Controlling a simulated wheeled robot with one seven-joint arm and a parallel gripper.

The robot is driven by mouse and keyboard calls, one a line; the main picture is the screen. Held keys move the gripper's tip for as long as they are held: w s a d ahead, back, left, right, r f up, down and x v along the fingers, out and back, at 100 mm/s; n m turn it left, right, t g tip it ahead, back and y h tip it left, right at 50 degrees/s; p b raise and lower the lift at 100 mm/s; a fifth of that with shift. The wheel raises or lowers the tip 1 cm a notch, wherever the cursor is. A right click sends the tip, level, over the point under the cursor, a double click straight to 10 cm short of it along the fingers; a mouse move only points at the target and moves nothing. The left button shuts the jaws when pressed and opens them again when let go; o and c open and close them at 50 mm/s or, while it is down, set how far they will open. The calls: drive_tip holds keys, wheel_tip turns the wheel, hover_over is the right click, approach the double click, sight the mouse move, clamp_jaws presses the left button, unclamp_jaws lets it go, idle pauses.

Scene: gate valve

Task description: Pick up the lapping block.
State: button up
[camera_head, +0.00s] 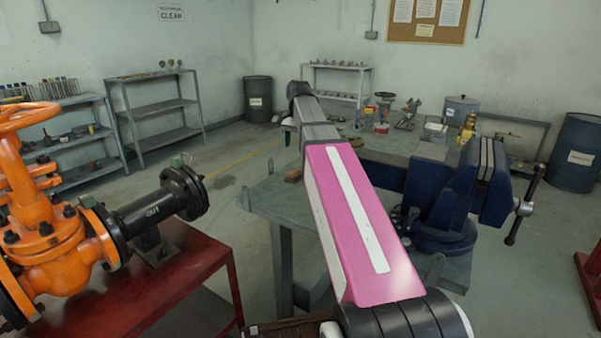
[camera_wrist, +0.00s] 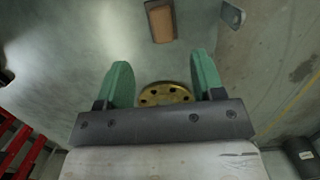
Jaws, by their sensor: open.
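A small brown block with a tan face, which looks like the lapping block (camera_wrist: 160,21), lies on the grey-green bench top near the top of the wrist view. In the head view the block (camera_head: 294,176) sits near the bench's left side, left of my arm. My gripper (camera_wrist: 162,68) has two green fingers spread wide with nothing held between them. The block is beyond the fingertips, apart from them, roughly in line with the gap. In the head view my arm hides most of the gripper.
A round brass disc with holes (camera_wrist: 165,94) shows between the finger bases. A small metal tab (camera_wrist: 232,14) stands at the bench edge. A blue vise (camera_head: 445,195) is on the bench right of my arm. An orange valve (camera_head: 50,240) stands on a red table at left.

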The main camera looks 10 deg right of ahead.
drive_tip(key=shift+d+f, duration=0.15)
drive_tip(key=shift+f, duration=0.25)
hover_over(294, 170)
drive_tip(key=f, duration=0.4)
drive_tip(key=shift+d+f, duration=0.15)
drive_tip(key=shift+d, duration=0.05)
drive_tip(key=shift+a+f, duration=0.15)
drive_tip(key=shift+f, duration=1.3)
drive_tip(key=shift+a+f, duration=0.1)
drive_tip(key=shift+f, duration=1.3)
drive_tip(key=c, duration=0.9)
drive_tip(key=shift+r, duration=0.2)
